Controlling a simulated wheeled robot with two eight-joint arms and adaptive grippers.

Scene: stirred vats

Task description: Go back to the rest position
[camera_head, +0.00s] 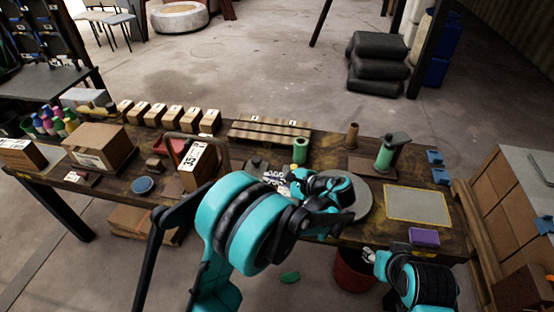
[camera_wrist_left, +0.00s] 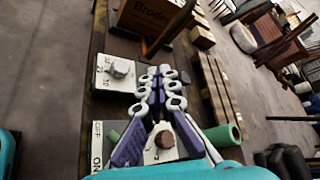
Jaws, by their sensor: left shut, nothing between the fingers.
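My left gripper (camera_head: 272,178) is over the middle of the wooden workbench (camera_head: 232,153), its fingers pointing left. In the left wrist view my left gripper (camera_wrist_left: 162,76) is shut and empty, its pale ringed fingertips close together. I cannot tell whether the fingers touch either one. My right gripper (camera_head: 372,256) is low at the bench's front edge, small and partly hidden.
A green cylinder (camera_head: 300,150) stands just behind my left gripper. A numbered box (camera_head: 195,166) and a cardboard box (camera_head: 100,148) stand left. A grey tray (camera_head: 418,205) and purple block (camera_head: 424,237) lie right. A red bucket (camera_head: 352,272) stands below the front edge.

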